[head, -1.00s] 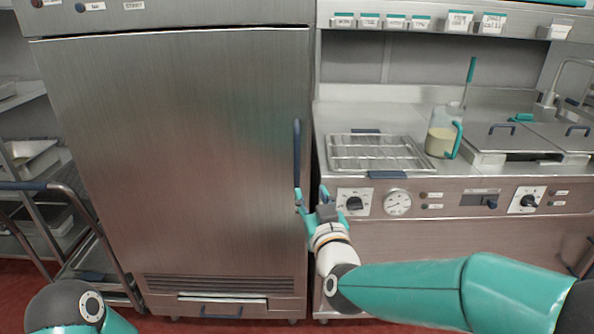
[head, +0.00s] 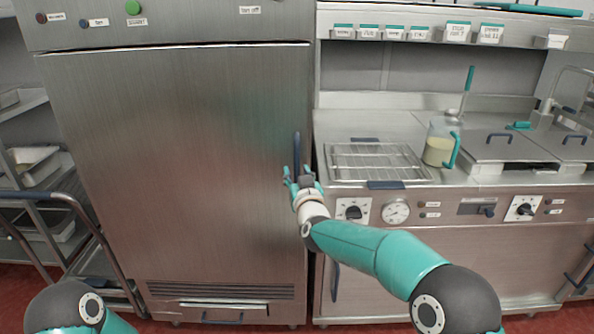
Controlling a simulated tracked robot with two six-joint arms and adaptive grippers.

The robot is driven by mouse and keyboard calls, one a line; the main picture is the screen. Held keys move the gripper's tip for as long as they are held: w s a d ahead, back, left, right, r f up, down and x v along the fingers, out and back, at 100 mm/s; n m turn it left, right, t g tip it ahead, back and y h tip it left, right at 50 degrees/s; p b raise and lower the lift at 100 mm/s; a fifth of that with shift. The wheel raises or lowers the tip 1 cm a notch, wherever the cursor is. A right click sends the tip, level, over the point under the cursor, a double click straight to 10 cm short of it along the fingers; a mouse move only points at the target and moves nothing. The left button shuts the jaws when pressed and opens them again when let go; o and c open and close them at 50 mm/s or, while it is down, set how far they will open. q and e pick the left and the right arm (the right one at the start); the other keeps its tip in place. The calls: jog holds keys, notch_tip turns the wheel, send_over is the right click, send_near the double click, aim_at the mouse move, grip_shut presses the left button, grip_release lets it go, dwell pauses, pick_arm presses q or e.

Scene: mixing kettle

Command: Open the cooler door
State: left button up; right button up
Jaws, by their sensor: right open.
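The cooler door (head: 180,165) is a tall brushed-steel panel at the centre left of the head view, and it is shut. Its dark blue vertical handle (head: 297,150) is near the door's right edge. My right gripper (head: 298,172) is open at the lower part of the handle, with its fingertips pointing up and seeming to lie on either side of it. Whether they touch the handle I cannot tell. The gripper covers the handle's lower end. Of my left arm, only a dark joint and a teal link show at the bottom left; its gripper is not in view.
To the right is a steel counter with a wire rack (head: 375,162), a jug (head: 440,145) of pale liquid and lidded wells (head: 510,150). A dial gauge (head: 396,212) and knobs are on its front. A cart with a rail (head: 35,196) stands left of the cooler.

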jog(key=shift+w, duration=0.45)
grip_shut()
